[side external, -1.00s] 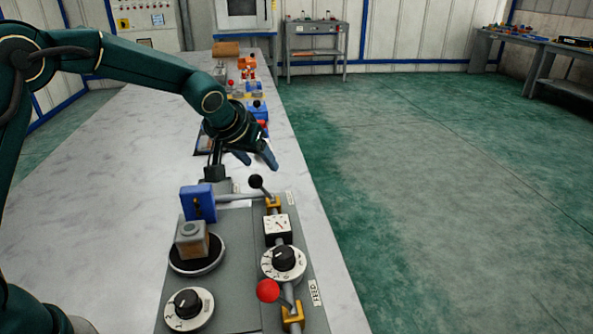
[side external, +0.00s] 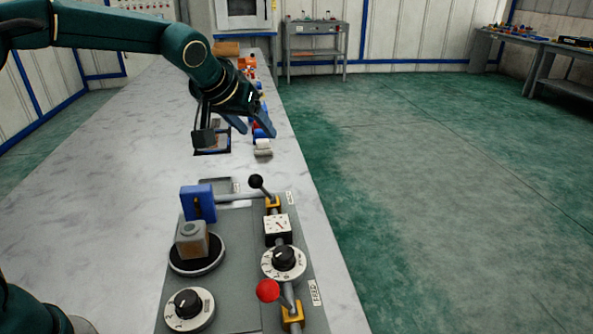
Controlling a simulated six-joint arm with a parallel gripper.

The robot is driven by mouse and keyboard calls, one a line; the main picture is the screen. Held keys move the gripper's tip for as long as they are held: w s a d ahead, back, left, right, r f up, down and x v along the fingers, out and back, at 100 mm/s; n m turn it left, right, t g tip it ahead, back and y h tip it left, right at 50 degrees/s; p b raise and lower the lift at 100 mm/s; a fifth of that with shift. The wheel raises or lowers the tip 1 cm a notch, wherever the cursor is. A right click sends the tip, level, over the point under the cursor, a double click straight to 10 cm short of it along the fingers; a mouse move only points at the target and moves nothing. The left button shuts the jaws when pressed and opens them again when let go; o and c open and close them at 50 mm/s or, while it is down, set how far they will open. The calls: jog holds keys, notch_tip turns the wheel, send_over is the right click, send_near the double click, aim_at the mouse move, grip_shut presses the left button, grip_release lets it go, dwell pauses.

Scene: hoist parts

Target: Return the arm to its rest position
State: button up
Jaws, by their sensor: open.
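My gripper (side external: 254,130) is open and empty. It hangs in the air above the bench, past the far end of the grey control panel (side external: 240,275). My arm reaches in from the upper left, held high over the bench. Parts on the bench behind the gripper are partly hidden by it.
The panel carries a black-knobbed lever (side external: 256,182), a red-knobbed lever (side external: 268,290), white dials (side external: 284,262), a blue block (side external: 198,203) and a grey-brown block (side external: 192,240) on a black disc. Small coloured parts line the far bench. The left of the white bench (side external: 90,190) is clear.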

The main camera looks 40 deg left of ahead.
jog(key=s+d+r, duration=0.1)
jog(key=s+r, duration=0.2)
jog(key=s, duration=0.4)
jog(key=s+r, duration=0.3)
jog(key=s, duration=0.3)
jog(key=s+d+f+m+g+h, duration=0.2)
jog(key=s+f+m, duration=0.1)
jog(key=s+f, duration=0.6)
jog(key=s, duration=0.4)
jog(key=shift+s+d+g, duration=0.15)
jog(key=shift+s+g, duration=0.15)
jog(key=shift+s, duration=0.1)
jog(key=shift+r, duration=0.1)
